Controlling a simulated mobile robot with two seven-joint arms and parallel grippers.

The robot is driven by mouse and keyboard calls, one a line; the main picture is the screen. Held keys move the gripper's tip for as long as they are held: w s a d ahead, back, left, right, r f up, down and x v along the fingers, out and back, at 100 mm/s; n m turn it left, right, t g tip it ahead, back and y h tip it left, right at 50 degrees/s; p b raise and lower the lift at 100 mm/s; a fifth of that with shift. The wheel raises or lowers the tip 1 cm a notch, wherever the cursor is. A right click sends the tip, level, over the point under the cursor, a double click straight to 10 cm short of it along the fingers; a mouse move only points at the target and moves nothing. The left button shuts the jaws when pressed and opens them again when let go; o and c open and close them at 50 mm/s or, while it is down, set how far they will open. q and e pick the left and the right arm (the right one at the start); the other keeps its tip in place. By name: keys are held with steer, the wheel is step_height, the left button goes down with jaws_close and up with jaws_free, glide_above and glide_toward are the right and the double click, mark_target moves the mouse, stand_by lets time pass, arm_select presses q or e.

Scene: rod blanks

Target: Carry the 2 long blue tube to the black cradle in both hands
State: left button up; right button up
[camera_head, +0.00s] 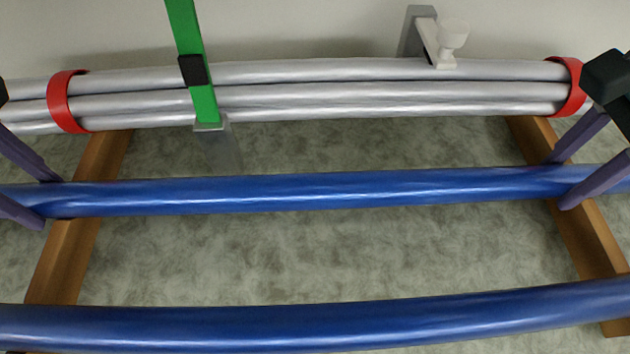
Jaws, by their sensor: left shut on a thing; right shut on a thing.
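A long blue tube (300,193) runs across the middle of the head view. My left gripper (43,202) is shut on it near the left edge, and my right gripper (560,184) is shut on it near the right edge. I cannot tell whether this tube touches the wooden beams under it. A second long blue tube (300,326) runs across the bottom of the view, apart from both grippers. The ends of both tubes run out of view or are hidden. I see no black cradle in this view.
Several silver tubes (380,93) lie bundled behind, with a red band (62,102) at the left and another red band (572,85) at the right. A green upright bar (188,35) stands before them. Wooden beams (62,262) (585,240) cross the mottled floor.

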arm_select(q)
jaws_close()
arm_select(e)
jaws_close()
